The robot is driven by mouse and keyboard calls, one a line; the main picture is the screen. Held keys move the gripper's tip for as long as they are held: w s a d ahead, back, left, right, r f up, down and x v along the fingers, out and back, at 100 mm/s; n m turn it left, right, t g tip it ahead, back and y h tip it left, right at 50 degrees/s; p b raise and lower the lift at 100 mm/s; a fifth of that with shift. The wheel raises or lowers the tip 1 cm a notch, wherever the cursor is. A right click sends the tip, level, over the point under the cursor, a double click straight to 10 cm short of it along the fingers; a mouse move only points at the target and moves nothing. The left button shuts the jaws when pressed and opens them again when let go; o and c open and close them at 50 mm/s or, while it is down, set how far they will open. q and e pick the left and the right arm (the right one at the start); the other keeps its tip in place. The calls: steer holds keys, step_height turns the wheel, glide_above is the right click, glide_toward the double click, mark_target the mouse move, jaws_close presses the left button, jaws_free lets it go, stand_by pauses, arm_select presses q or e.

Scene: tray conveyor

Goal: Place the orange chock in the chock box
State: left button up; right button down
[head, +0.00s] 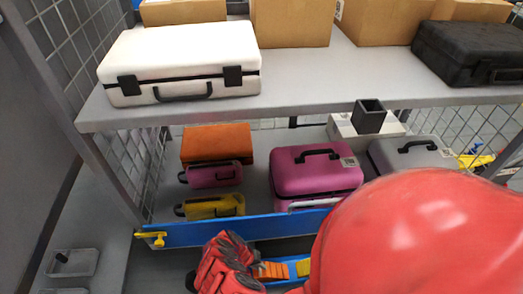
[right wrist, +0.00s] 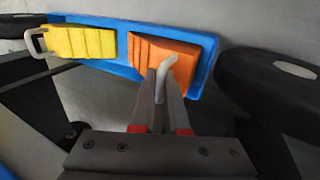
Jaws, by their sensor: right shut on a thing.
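The orange chock (right wrist: 160,58) has a pale grey handle and is inside the right end of the blue chock box (right wrist: 208,72) in the right wrist view. I cannot tell whether it rests on the bottom. My right gripper (right wrist: 165,84) is shut on the handle. A yellow chock (right wrist: 80,43) is at the left of the same box. In the head view, my right gripper (head: 230,265) is beside the orange chock (head: 270,270), low in front of the rack; its fingertips are hidden. My large red arm covers the area to the right. My left gripper is not in view.
A blue rail (head: 240,231) with a yellow latch (head: 153,237) runs across the rack front. The lower shelf holds several cases, including a magenta one (head: 318,175). The upper shelf holds a white case (head: 180,60) and boxes. Dark wheels (right wrist: 275,85) flank the chock box.

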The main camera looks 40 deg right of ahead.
steer(key=shift+d+f, duration=0.15)
steer(key=shift+d, duration=0.05)
steer(key=c, duration=0.9)
jaws_free()
steer(key=shift+a, duration=0.1)
steer(key=p+v, duration=0.4)
steer(key=v, duration=0.8)
steer(key=shift+p, duration=0.3)
steer(key=shift+s, duration=0.1)
